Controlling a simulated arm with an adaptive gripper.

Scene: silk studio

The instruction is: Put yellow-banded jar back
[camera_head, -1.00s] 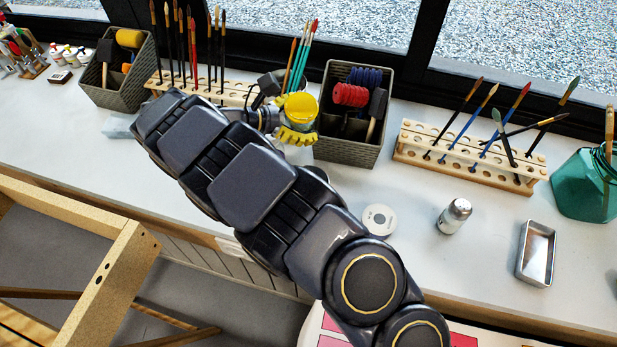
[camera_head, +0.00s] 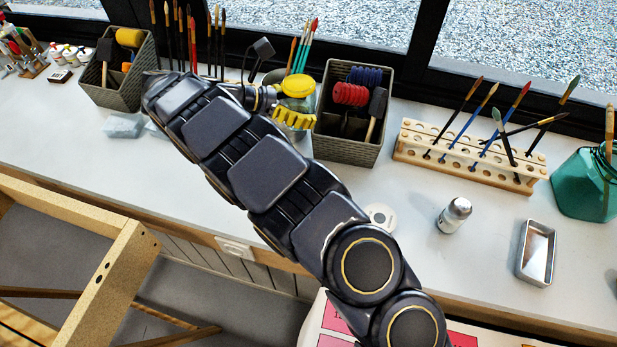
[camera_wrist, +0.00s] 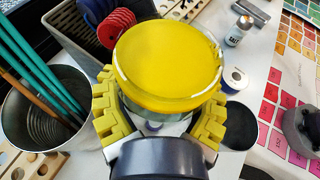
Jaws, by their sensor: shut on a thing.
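The yellow-banded jar has a broad yellow lid (camera_head: 298,86) and a clear glass body. In the wrist view its lid (camera_wrist: 168,62) fills the middle, with some glass showing under it. My gripper (camera_head: 293,117) has yellow ribbed fingers, shut around the jar's body just below the lid. In the wrist view the fingers of my gripper (camera_wrist: 160,112) press on both sides of the glass. The jar looks close to upright. Its base is mostly hidden, so I cannot tell whether it touches the counter.
A metal cup (camera_wrist: 42,112) with teal brushes stands left of the jar in the wrist view. A grey basket (camera_head: 345,150) stands close on its right. A brush rack (camera_head: 470,165), a salt shaker (camera_head: 454,215) and a metal tray (camera_head: 536,253) lie further right.

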